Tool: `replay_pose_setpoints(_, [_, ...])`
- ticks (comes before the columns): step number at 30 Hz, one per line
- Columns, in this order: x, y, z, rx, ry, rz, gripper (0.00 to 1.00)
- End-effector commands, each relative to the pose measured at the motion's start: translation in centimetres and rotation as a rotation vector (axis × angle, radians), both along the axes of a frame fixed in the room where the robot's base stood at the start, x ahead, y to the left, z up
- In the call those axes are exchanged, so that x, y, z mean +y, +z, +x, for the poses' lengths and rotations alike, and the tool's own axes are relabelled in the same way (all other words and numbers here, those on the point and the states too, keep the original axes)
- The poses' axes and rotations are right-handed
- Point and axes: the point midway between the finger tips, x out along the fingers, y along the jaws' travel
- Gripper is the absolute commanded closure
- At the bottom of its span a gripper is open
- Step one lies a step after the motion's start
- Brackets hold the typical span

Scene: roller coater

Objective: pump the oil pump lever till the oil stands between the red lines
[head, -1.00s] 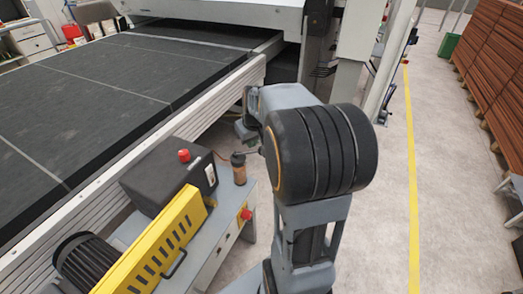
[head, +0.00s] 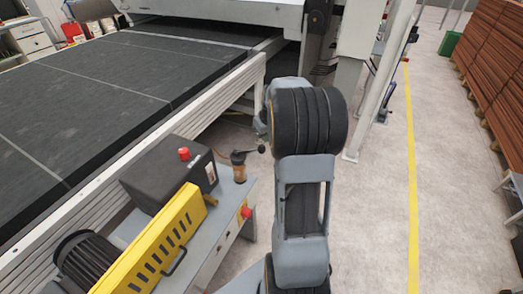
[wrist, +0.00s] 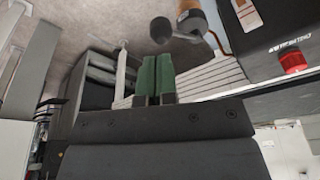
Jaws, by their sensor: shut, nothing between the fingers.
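The oil pump (head: 239,168), a small amber-brown cylinder with a dark top, stands upright on the grey machine bench. Its lever (head: 253,151) sticks out to the right and ends in a dark round knob (head: 262,149). In the wrist view the knob (wrist: 160,30) and part of the brown pump (wrist: 188,5) show at the top. My gripper (wrist: 157,58) has its green fingers together and empty, just below the knob in that picture; I cannot tell whether they touch it. In the head view my arm hides the gripper. The oil level and red lines are too small to make out.
A black box (head: 165,172) with a red button and a yellow guard (head: 150,245) stand left of the pump. Another red button (head: 246,213) is on the bench side. The long conveyor (head: 110,90) lies behind. The floor to the right is clear.

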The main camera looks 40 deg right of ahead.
Motion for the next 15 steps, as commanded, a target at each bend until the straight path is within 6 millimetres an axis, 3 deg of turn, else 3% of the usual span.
replay_pose_setpoints(15, [0.0,-5.2,1.2,0.002,0.0,0.001,1.0])
